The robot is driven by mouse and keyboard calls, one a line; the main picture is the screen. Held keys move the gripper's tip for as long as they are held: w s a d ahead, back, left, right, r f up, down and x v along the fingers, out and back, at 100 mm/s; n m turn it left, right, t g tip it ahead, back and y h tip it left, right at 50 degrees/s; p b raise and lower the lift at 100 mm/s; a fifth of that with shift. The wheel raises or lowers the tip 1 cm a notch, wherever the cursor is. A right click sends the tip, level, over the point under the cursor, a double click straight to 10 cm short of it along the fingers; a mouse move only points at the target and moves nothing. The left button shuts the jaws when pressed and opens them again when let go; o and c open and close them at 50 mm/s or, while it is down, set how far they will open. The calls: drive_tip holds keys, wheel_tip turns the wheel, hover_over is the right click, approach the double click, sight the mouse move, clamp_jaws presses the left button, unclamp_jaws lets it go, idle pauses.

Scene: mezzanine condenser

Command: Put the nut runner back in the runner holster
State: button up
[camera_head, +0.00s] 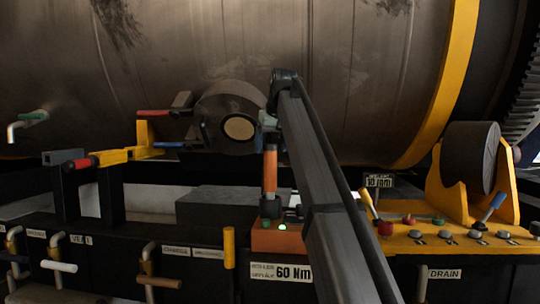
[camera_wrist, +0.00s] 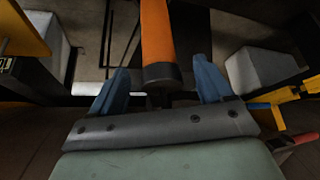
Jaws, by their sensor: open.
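The nut runner, an orange cylinder with dark ends (camera_head: 270,175), stands upright in the head view. Its lower end meets an orange-red base (camera_head: 262,241) with a "60 Nm" label, apparently the runner holster; I cannot tell how deep it sits. My gripper (camera_head: 269,128) is just above its top end, partly hidden by my arm. In the wrist view the orange body (camera_wrist: 158,35) and its dark end cap lie between the two blue fingers of my gripper (camera_wrist: 160,84). The fingers are open, with gaps on both sides of the tool.
A large metal drum (camera_head: 200,50) fills the background. A yellow panel (camera_head: 440,240) with levers and knobs is at right. Pipe handles (camera_head: 60,266) line the front left. Red and yellow levers (camera_head: 100,158) stand left of the gripper. A grey block (camera_head: 215,205) is behind the base.

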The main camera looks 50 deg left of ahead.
drive_tip(key=v, duration=0.7)
drive_tip(key=shift+r, duration=0.25)
drive_tip(key=shift+d, duration=0.1)
